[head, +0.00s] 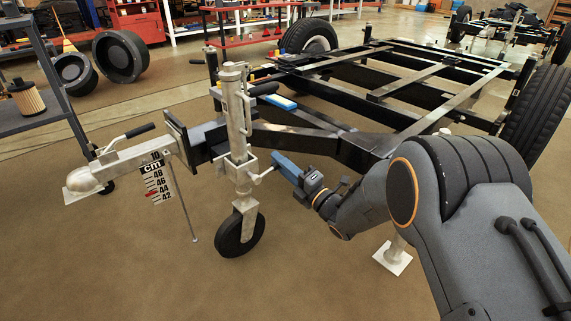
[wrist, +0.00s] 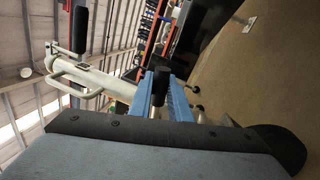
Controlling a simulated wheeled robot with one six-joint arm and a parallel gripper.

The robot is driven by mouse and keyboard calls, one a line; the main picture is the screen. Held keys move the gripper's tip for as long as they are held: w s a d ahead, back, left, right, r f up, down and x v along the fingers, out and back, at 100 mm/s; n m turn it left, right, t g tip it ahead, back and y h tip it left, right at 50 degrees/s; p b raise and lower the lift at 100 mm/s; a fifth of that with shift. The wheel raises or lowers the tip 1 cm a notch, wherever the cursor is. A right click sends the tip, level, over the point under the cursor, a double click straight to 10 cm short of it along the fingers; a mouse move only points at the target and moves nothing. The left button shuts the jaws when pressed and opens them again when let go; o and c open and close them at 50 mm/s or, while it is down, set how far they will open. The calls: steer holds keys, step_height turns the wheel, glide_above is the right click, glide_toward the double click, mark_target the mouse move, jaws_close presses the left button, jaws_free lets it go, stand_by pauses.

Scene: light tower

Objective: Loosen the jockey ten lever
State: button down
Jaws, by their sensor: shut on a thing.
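The silver jockey wheel post (head: 237,125) stands upright at the trailer's drawbar, with its wheel (head: 240,233) at the floor. My gripper (head: 278,162) is beside the post's clamp, its blue fingers pointing at it. In the wrist view, my gripper (wrist: 166,90) is shut on a dark, blunt piece (wrist: 160,84) between the fingers, which looks like the grip of the jockey lever. In the head view that grip is hidden by my fingers. A thin silver rod (head: 264,174) sticks out from the clamp just below my fingers.
The post's crank handle (head: 265,88) is above my gripper. The black drawbar (head: 300,140) runs close behind it. The coupling (head: 95,178) and a height scale (head: 158,182) are at left. A grey cart (head: 30,122) stands far left. The floor in front is clear.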

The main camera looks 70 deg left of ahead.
steer(key=shift+s+r, duration=0.1)
steer(key=shift+s, duration=0.05)
steer(key=c, duration=1.6)
jaws_free()
steer(key=shift+c, duration=0.2)
steer(key=shift+w+d, duration=0.1)
steer(key=shift+w, duration=0.1)
steer(key=shift+w+d, duration=0.15)
steer(key=shift+d, duration=0.1)
steer(key=p+v, duration=0.3)
steer(key=v, duration=0.4)
